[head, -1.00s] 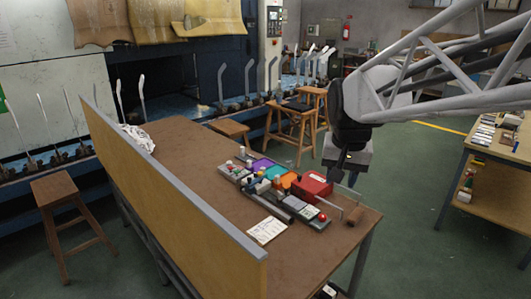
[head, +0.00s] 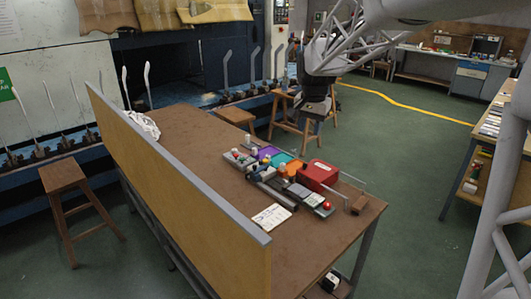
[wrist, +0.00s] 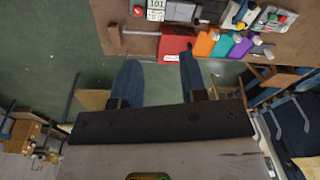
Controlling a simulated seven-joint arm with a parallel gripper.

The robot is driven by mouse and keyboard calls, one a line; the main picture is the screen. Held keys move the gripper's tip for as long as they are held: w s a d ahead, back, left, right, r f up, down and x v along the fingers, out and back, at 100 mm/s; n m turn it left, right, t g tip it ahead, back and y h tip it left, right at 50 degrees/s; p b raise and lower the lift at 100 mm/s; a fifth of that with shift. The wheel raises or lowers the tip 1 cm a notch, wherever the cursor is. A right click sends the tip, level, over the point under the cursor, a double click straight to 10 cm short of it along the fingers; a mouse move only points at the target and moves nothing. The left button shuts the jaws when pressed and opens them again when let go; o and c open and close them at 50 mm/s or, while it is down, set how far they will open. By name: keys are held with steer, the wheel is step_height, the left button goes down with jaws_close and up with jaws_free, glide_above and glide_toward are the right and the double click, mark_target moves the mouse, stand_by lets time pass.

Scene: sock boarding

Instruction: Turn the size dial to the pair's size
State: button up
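The size dial is too small to single out. A grey panel (head: 313,201) with a light label and a red button lies on the brown table (head: 190,142), in front of the red box (head: 318,175). A white cloth bundle (head: 143,124), which I cannot confirm as socks, lies at the table's left end. My gripper (wrist: 160,75) is open and empty, its blue fingers apart, over the floor beyond the table edge. In the head view my gripper (head: 316,112) hangs behind the table, clear of everything on it.
Purple (head: 266,153), teal (head: 282,160) and orange (head: 294,166) blocks stand beside the red box. A white sheet (head: 271,217) lies at the front. A tall board (head: 180,195) edges the table. A wooden stool (head: 298,118) stands behind my gripper.

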steer(key=w+a+f+m, duration=0.1)
steer(key=w+a+f, duration=0.4)
steer(key=w+f, duration=0.3)
steer(key=w+a+f+m+g, duration=0.1)
steer(key=w+a+f, duration=0.4)
steer(key=w, duration=0.9)
steer(key=w+a+f+m, duration=0.2)
steer(key=w+a+f, duration=0.3)
steer(key=w+f, duration=0.6)
steer(key=shift+w+a+f+m, duration=0.15)
steer(key=shift+w+a+m, duration=0.2)
steer(key=shift+a+m, duration=0.05)
steer(key=shift+w+a+f, duration=0.2)
steer(key=shift+f, duration=0.15)
steer(key=shift+f, duration=3.85)
steer(key=c, duration=0.7)
